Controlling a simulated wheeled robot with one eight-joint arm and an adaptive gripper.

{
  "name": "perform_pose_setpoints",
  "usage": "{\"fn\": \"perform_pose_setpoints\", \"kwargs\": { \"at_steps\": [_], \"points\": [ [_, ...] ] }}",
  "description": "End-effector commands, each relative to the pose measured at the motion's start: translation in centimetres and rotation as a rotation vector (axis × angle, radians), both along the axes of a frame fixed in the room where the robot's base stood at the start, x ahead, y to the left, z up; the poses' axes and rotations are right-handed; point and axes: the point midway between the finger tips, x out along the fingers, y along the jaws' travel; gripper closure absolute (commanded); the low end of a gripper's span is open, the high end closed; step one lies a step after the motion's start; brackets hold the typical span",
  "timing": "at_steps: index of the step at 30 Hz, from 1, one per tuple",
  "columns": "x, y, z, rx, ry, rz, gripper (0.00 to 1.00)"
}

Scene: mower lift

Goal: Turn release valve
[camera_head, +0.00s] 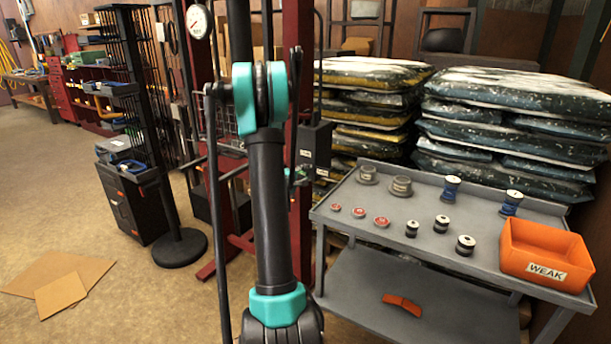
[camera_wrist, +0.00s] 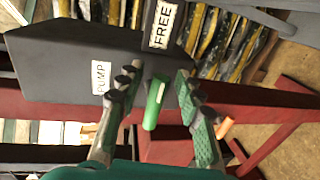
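The release valve appears to be the green handle (camera_wrist: 154,103) on a dark grey box (camera_wrist: 65,65) in the wrist view. My gripper (camera_wrist: 158,85) is open, with one finger on each side of the green handle and a visible gap to both. Depth between the fingertips and handle is hard to judge.
An orange-tipped part (camera_wrist: 224,127) lies just right of the right finger. A grey cart (camera_head: 345,200) with weights and an orange "WEAK" bin (camera_head: 530,235) stands at right. Stacked bags (camera_head: 375,75) are behind. Cardboard (camera_head: 60,293) lies on open floor at left.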

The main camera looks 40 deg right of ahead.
Motion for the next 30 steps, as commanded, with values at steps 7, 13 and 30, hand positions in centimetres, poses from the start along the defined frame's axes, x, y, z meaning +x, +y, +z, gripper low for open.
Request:
{"fn": "perform_pose_setpoints", "kwargs": {
  "at_steps": [7, 13, 30],
  "points": [
    [0.0, 0.1, 0.1, -0.001, 0.0, 0.001, 0.64],
    [-0.7, 2.0, 0.5, -0.001, 0.001, 0.002, 0.64],
    [-4.2, 10.5, 2.3, -0.001, 0.0, 0.002, 0.64]
  ]
}}
